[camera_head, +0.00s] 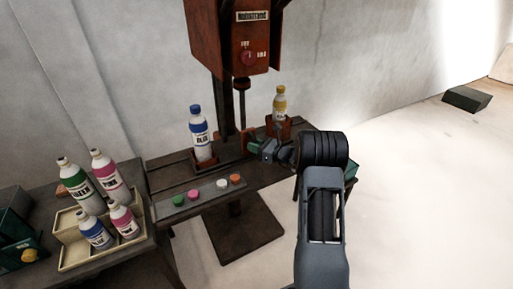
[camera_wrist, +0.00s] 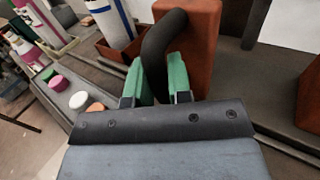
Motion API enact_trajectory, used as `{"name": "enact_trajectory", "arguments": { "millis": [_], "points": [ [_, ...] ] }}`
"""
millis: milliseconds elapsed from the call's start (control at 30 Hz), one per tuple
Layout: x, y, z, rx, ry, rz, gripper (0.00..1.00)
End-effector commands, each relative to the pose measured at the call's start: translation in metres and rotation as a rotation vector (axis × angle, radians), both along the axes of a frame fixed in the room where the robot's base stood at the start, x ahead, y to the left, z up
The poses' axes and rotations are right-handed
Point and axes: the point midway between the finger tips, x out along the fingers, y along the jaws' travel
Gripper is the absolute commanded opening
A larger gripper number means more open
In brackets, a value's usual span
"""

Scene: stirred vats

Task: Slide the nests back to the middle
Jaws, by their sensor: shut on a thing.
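In the head view, a blue-capped bottle (camera_head: 199,135) stands in the left red nest (camera_head: 206,161). A yellow-capped bottle (camera_head: 280,103) stands in the right red nest (camera_head: 285,127). A red block (camera_head: 248,137) lies between them, and it also shows in the wrist view (camera_wrist: 194,40). It has a bent black handle (camera_wrist: 158,45). My gripper (camera_head: 255,148) reaches in from the right. In the wrist view, its green fingers (camera_wrist: 155,85) are shut on the black handle. The left nest (camera_wrist: 118,48) shows beside the block there, with the bottle's lower part in it.
The red machine head (camera_head: 225,35) hangs above the dark bench (camera_head: 165,182). Green, pink, white and orange caps lie on a strip (camera_head: 207,197) along the front. A cream rack (camera_head: 75,262) with several bottles stands at left. Open floor lies at right.

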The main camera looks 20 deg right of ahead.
Motion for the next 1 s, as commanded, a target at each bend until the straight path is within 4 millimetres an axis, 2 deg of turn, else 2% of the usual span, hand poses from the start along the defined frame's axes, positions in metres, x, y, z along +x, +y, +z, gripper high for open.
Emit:
{"name": "enact_trajectory", "arguments": {
  "millis": [500,533,700,767,1000],
  "points": [
    [0.0014,0.0000,0.0004,0.001,-0.001,0.007,0.00],
    [0.0014,-0.0001,0.0005,0.001,-0.001,0.007,0.22],
    [0.0012,-0.0007,0.0004,0.000,0.000,0.006,0.38],
    [0.0012,-0.0007,0.0003,0.000,0.000,0.006,0.43],
    [0.0005,-0.0012,0.0001,0.000,0.000,0.006,0.43]
  ]
}}
